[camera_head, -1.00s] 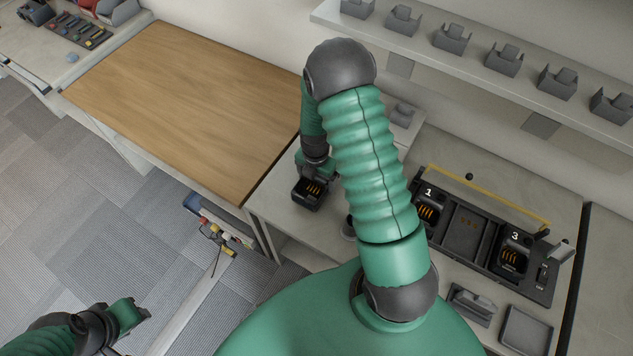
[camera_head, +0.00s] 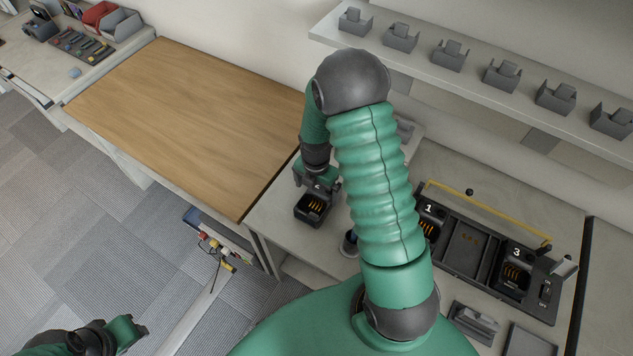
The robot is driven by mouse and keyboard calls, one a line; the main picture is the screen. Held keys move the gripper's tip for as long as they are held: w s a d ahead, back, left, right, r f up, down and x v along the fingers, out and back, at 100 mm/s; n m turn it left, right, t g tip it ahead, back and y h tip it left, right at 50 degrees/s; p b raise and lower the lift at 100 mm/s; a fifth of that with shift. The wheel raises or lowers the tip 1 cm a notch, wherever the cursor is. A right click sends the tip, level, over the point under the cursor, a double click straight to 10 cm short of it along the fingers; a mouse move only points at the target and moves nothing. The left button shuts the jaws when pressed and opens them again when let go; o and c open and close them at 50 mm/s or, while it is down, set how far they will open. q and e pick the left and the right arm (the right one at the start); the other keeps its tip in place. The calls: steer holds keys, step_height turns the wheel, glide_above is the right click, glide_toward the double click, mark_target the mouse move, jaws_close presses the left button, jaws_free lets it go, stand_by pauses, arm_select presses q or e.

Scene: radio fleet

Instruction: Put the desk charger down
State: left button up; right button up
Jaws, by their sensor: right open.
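The desk charger (camera_head: 312,210), a small black cradle with gold contacts, sits upright on the grey bench by its left edge. My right gripper (camera_head: 318,185) is just behind it, close to its back, with the jaws open; my arm hides part of the area to the right, and I cannot tell whether the fingers touch the charger. My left gripper (camera_head: 132,332) is low at the bottom left, over the floor and away from the bench; its fingers are too unclear to judge.
A black charger bank (camera_head: 467,250) with slots marked 1 and 3 lies on the bench at right. A dark round cup (camera_head: 349,244) stands right of the charger. A bare wooden bench top (camera_head: 190,115) is at left. A shelf (camera_head: 420,70) holds several grey holders.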

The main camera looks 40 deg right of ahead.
mark_target(318, 198)
step_height(318, 198, up, 6)
steer(key=s+a+r+m+t, duration=0.1)
steer(key=s+a+r+m, duration=0.2)
steer(key=a+m, duration=0.5)
steer(key=s+a+r+m+t, duration=0.1)
steer(key=s+a+r+m, duration=0.2)
steer(key=a+m, duration=0.4)
steer(key=r+m, duration=0.1)
steer(key=m, duration=0.5)
steer(key=shift+s+a+r+t, duration=0.2)
steer(key=shift+a+r+t, duration=0.05)
steer(key=shift+a+t, duration=0.1)
